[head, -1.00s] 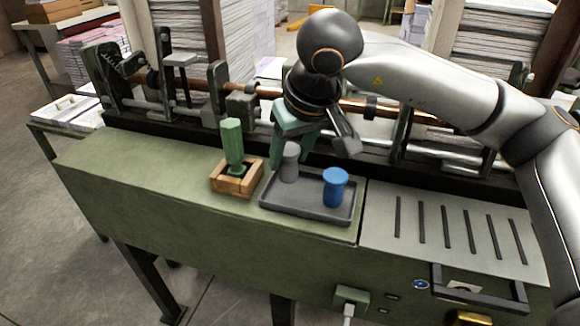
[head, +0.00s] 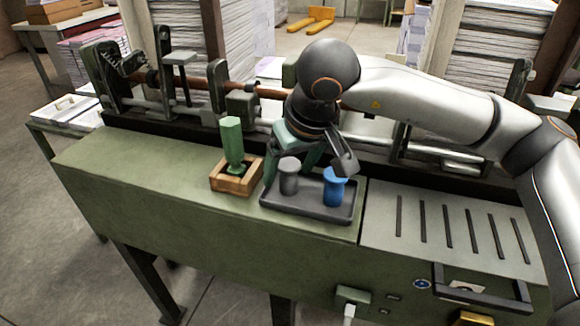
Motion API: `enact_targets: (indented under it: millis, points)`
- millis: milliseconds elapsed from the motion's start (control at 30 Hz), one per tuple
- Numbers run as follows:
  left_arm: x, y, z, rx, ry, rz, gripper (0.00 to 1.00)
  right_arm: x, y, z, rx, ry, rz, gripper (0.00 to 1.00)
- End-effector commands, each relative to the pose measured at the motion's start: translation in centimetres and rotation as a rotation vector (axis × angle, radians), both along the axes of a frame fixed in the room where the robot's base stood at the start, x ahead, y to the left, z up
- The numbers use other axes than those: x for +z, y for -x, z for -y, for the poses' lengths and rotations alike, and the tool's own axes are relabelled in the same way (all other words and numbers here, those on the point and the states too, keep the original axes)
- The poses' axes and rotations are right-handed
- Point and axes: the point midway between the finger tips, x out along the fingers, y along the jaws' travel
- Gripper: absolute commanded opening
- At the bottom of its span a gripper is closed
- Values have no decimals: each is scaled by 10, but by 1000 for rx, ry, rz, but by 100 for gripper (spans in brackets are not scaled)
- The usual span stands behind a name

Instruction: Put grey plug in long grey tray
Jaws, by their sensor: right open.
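The grey plug (head: 288,176) stands upright in the left part of the long grey tray (head: 305,212). A blue plug (head: 334,188) stands in the right part of the same tray. My right gripper (head: 304,172) is open above the tray, behind the two plugs, with one finger toward the left end and the other close to the blue plug. I cannot tell whether either finger touches a plug. My left gripper is not in view.
A green plug (head: 232,143) stands in a small wooden box (head: 234,186) left of the tray. A slotted metal plate (head: 445,235) lies to the right. Machine rods and fittings run behind. The green bench top (head: 130,165) at left is clear.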

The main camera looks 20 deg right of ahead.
Motion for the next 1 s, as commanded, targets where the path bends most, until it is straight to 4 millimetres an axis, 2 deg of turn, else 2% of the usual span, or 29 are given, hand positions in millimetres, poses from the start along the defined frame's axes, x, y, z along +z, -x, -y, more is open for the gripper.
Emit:
enact_targets:
  millis: [233,700,833,1000]
  points:
    - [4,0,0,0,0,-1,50,10,1,0,0,-1,3,80]
    - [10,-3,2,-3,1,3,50,97,36,9,0,-1,3,80]
    - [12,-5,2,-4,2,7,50,109,42,10,0,0,2,80]
    - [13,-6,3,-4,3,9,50,114,45,11,1,1,-1,80]
